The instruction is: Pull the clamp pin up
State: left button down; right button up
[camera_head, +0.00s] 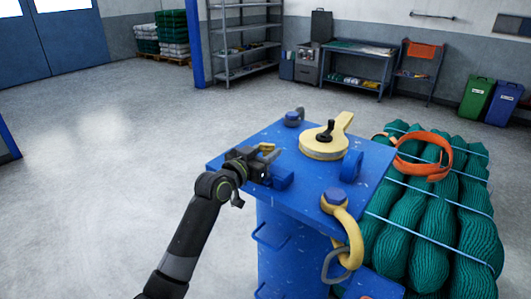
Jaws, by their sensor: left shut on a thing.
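A blue steel stand (318,196) with a flat top is in the middle of the head view. My left gripper (264,162) reaches over its left edge and is shut beside a small blue block (283,180). A small yellow piece (267,147) shows at the gripper's far side; it looks like the clamp pin's head, and the jaws hide the rest. I cannot tell how far the pin is raised. My right gripper is not in view.
A yellow disc (322,151) with a black knob and handle sits on the stand top. A yellow shackle (350,238) hangs at its front right corner. Green nets (430,215) with an orange ring (424,168) lie to the right. Floor at left is clear.

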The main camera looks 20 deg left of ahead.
pick_arm(q)
jog(key=c, duration=1.3)
grip_release()
jog(key=shift+w+r, duration=0.1)
jog(key=shift+r, duration=0.3)
jog(key=shift+w+d+f, duration=0.15)
jog(key=shift+w+f, duration=0.05)
jog(key=shift+b+v, duration=2.3)
jog(key=shift+v, duration=6.5)
